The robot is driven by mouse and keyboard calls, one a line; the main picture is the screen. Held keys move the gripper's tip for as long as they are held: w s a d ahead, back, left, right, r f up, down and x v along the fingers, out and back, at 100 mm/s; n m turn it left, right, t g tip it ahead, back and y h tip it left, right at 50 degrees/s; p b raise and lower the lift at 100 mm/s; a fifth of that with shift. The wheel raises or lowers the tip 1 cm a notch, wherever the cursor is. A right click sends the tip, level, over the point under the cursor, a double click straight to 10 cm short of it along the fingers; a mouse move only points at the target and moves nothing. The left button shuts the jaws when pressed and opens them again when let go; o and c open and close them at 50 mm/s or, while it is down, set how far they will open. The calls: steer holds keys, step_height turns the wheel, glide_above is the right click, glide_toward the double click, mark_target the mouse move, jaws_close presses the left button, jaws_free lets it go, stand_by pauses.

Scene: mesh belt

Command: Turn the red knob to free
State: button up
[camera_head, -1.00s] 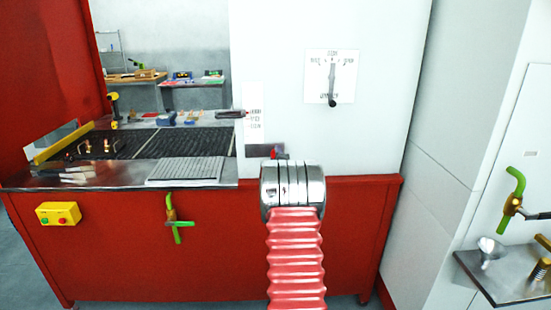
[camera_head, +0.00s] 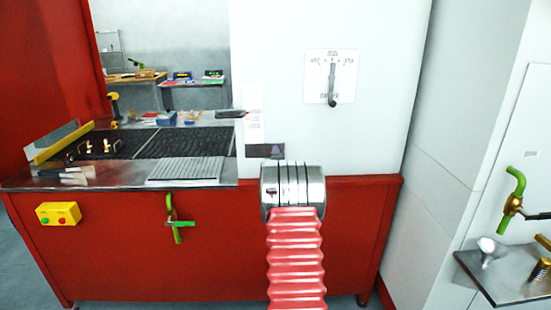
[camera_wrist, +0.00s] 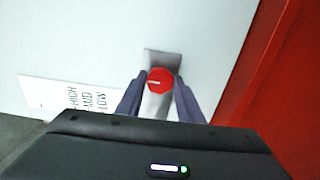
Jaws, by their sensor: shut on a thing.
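The red knob (camera_wrist: 160,80) shows in the wrist view as a round red cap with a short pale line across it. It stands out from a small grey plate (camera_wrist: 163,58) on the white panel. My gripper (camera_wrist: 159,92) has one dark finger on each side of the knob and is shut on it. In the head view, my own silver and red arm hides the knob and the gripper. The dark plate (camera_head: 264,151) on the white panel shows just above the arm. No "free" marking is readable.
A HIGH/MID/LOW label (camera_wrist: 88,97) is left of the knob. A dial with a black pointer (camera_head: 332,85) is higher on the panel. A green-handled valve (camera_head: 178,222) and a yellow button box (camera_head: 58,214) are on the red front. A metal shelf (camera_head: 490,275) stands at right.

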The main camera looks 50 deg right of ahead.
steer(key=o, duration=1.1)
steer(key=shift+w, duration=0.1)
steer(key=shift+c, duration=0.2)
steer(key=shift+a, duration=0.1)
steer(key=v, duration=1.3)
steer(key=shift+s+a, duration=0.2)
steer(key=shift+s, duration=0.1)
steer(key=shift+f, duration=0.15)
